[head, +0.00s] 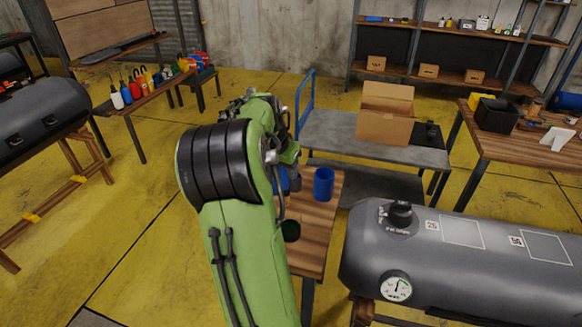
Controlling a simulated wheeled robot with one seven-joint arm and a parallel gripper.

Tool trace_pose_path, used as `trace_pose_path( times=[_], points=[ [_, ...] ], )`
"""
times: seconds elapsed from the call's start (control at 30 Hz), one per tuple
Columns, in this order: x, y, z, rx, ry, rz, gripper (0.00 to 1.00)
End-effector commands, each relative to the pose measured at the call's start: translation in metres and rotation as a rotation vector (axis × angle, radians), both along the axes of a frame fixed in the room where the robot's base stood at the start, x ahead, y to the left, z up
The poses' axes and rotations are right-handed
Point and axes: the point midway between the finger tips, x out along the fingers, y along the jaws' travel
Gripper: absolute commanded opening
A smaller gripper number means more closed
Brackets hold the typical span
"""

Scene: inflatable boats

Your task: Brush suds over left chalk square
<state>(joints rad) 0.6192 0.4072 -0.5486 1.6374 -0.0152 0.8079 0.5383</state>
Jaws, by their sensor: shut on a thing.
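A grey inflatable tube (400,250) lies at the lower right. Two pale chalk outlines show on its top: the left chalk square (462,233) and the right chalk square (546,247). Both look dry and bare, with a small printed tag left of each. My green arm reaches up through the middle and bends away from me, left of the tube and apart from it. Its end is hidden behind its own links, so I see neither the jaws nor a brush. A blue cup (324,184) stands on a small wooden table (315,235) just past the arm.
A dark round container (291,231) sits on the small table by my arm. A grey cart (345,140) with an open cardboard box (386,115) stands behind. A workbench (530,145) is at right. Bottles (135,88) line a bench at left. Yellow floor is open at left.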

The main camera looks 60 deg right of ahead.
Motion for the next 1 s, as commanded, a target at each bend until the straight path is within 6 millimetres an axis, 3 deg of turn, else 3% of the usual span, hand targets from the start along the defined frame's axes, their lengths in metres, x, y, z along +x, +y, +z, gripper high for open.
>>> trace_pose_path(
  times=[0.1,0.27,1.0],
  points=[
    [-0.014,-0.006,0.008,0.0,-0.005,-0.055,0.02],
    [-0.016,-0.006,0.003,0.001,-0.004,-0.06,0.02],
    [-0.015,-0.006,-0.081,0.002,-0.003,-0.057,0.02]
  ],
)
